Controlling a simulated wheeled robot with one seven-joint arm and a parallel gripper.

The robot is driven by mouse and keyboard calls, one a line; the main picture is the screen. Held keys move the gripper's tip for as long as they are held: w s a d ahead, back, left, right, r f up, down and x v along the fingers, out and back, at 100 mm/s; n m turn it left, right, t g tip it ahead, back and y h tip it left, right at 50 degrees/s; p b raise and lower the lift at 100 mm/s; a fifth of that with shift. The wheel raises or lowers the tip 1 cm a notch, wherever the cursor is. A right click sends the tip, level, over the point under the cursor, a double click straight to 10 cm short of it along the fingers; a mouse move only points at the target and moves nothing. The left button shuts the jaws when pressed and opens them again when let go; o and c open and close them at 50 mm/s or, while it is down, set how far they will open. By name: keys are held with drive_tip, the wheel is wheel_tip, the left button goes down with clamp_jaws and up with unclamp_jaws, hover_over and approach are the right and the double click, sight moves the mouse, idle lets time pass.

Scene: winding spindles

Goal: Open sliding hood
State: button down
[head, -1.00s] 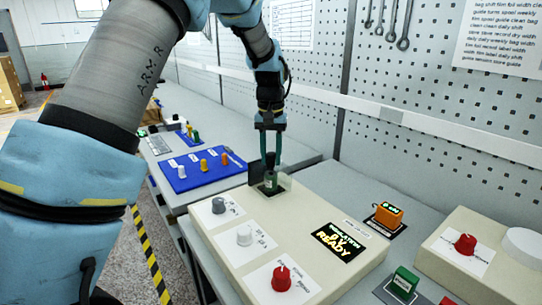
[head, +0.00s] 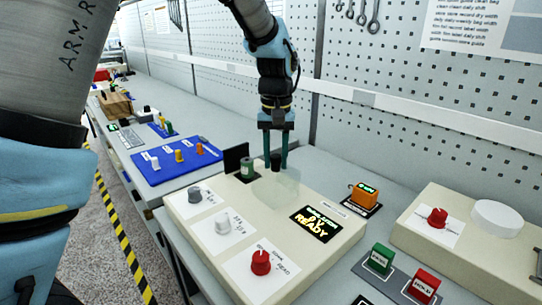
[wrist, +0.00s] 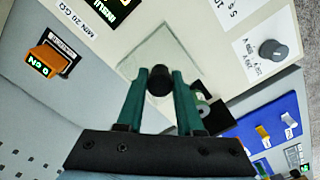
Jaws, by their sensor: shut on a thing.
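The sliding hood (head: 284,188) is a clear, see-through cover on top of the cream box, with a black knob (head: 276,161). My gripper (head: 277,162) is above the box with its green fingers either side of the knob and shut on it. In the wrist view the knob (wrist: 160,78) sits between the fingertips (wrist: 160,80), and the clear hood (wrist: 150,58) lies under it. A green spindle-like piece (head: 247,169) stands left of the hood, in front of a small black upright panel (head: 235,158). It is partly hidden by a finger in the wrist view (wrist: 203,98).
The cream box (head: 190,226) carries grey, white and red knobs and a lit READY display (head: 315,224). An orange lit block (head: 364,195) stands right of it, with green (head: 380,259) and red (head: 424,286) blocks nearer. A blue panel (head: 172,172) lies left. A pegboard wall stands behind.

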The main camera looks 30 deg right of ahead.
drive_tip(key=c, duration=0.6)
unclamp_jaws()
drive_tip(key=shift+o, duration=0.2)
drive_tip(key=shift+w+r, duration=0.1)
drive_tip(key=shift+r, duration=0.05)
wheel_tip(320, 180, up, 11)
drive_tip(key=b, duration=0.2)
drive_tip(key=shift+f, duration=0.2)
drive_tip(key=w+a+f+n, duration=0.1)
drive_tip(key=w+a+f, duration=0.15)
drive_tip(key=a, duration=0.45)
drive_tip(key=w+a+f+n, duration=0.1)
drive_tip(key=w+a+f, duration=0.15)
drive_tip(key=a, duration=0.55)
drive_tip(key=w+a+f+n, duration=0.1)
drive_tip(key=w+a+f, duration=0.1)
drive_tip(key=a+f, duration=0.35)
drive_tip(key=s+a+f+n, duration=0.1)
drive_tip(key=s+a+f, duration=0.1)
drive_tip(key=a, duration=0.7)
drive_tip(key=s+a+f+n+t, duration=0.1)
drive_tip(key=s+a, duration=0.3)
drive_tip(key=a, duration=0.5)
drive_tip(key=shift+f+n+t, duration=0.3)
drive_tip(key=shift+f, duration=0.55)
